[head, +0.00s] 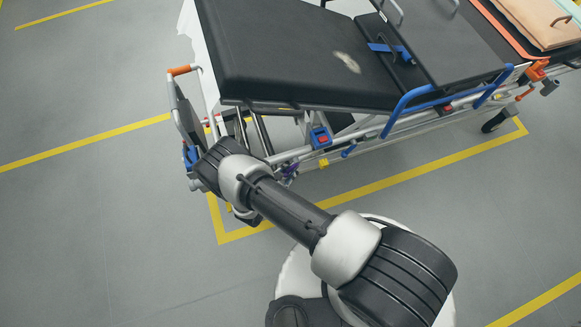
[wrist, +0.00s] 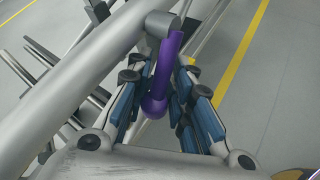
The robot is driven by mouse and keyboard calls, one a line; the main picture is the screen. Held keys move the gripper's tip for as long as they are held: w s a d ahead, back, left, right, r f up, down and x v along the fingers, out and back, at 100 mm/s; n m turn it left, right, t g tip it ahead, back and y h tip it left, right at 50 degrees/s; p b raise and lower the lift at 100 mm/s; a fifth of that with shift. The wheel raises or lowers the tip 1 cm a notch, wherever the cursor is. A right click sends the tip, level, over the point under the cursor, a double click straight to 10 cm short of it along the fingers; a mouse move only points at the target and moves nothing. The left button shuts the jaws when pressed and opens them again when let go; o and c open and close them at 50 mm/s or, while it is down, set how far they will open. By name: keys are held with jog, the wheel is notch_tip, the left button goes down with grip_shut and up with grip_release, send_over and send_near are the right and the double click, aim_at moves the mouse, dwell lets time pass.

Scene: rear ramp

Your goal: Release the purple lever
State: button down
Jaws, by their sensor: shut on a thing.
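The purple lever (wrist: 167,65) hangs from a grey pivot on a tube in the wrist view, its rounded end lower down. My gripper (wrist: 157,92) is shut on the lever, with a blue-padded finger on each side of it. In the head view a small bit of purple (head: 289,170) shows beside my wrist, at the side rail of the stretcher. My arm hides most of the gripper there.
The stretcher (head: 300,60) with its black mattress spans the top of the head view. Blue handles (head: 405,103) and a red-and-blue latch (head: 321,137) line its near side. Grey floor with yellow lines (head: 340,190) is clear at left.

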jog(key=shift+a, duration=0.15)
jog(key=c, duration=1.7)
grip_release()
jog(key=shift+o, duration=0.2)
jog(key=shift+s+r, duration=0.1)
jog(key=v, duration=1.2)
jog(key=shift+o, duration=0.3)
